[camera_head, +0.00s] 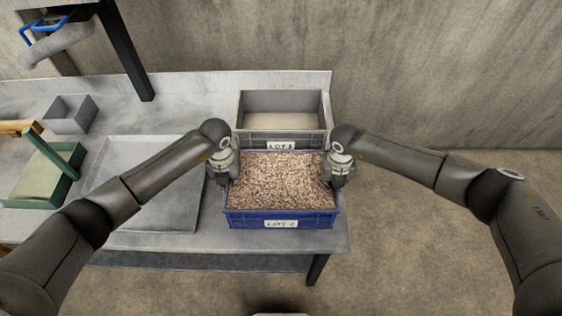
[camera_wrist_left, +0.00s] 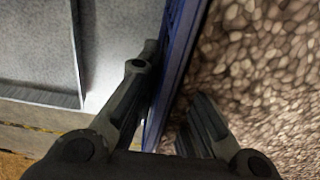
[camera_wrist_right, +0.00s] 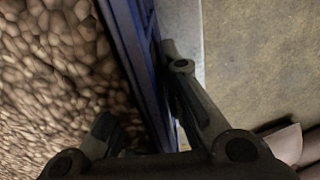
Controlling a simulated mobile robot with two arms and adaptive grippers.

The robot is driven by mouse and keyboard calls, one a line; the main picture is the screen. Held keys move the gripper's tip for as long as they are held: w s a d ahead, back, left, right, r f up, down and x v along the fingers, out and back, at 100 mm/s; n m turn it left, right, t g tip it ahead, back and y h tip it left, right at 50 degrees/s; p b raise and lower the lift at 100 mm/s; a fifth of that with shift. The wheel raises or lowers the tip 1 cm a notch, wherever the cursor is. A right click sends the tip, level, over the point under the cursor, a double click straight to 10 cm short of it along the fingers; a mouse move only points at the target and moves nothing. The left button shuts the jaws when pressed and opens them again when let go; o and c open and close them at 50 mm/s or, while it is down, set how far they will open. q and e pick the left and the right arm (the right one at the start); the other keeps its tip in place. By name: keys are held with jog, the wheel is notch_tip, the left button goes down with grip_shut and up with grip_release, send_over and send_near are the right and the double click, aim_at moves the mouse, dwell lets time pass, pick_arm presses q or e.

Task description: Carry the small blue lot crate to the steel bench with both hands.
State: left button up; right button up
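The small blue lot crate (camera_head: 250,219), labelled LOT 2, stands level at the right end of the steel bench (camera_head: 222,244). It is nearly full of pale brown grain (camera_head: 280,180). My left gripper (camera_head: 222,178) is at the crate's left wall and my right gripper (camera_head: 335,178) at its right wall. In the left wrist view one finger is outside the blue wall (camera_wrist_left: 178,50) and the other inside over the grain. The right wrist view shows the same around the other wall (camera_wrist_right: 135,40).
A grey crate (camera_head: 282,134) labelled LOT 1 stands directly behind the blue one. A flat grey tray (camera_head: 150,215) lies to the left, with a small grey box (camera_head: 70,114) and a green-framed bin (camera_head: 62,193) further left. The floor (camera_head: 420,270) to the right is clear.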

pick_arm(q)
jog(key=o, duration=0.4)
jog(key=shift+s+r, duration=0.2)
jog(key=shift+s, duration=0.1)
pick_arm(e)
jog(key=o, duration=0.4)
jog(key=shift+s+r, duration=0.2)
jog(key=shift+s, duration=0.1)
pick_arm(q)
jog(key=shift+w, duration=0.2)
pick_arm(e)
jog(key=shift+w+f, duration=0.1)
jog(key=shift+w, duration=0.05)
pick_arm(q)
jog(key=shift+r, duration=0.4)
notch_tip(320, 180, up, 11)
jog(key=shift+s+f, duration=0.1)
pick_arm(e)
jog(key=shift+r, duration=0.35)
notch_tip(320, 180, up, 11)
jog(key=shift+r, duration=0.2)
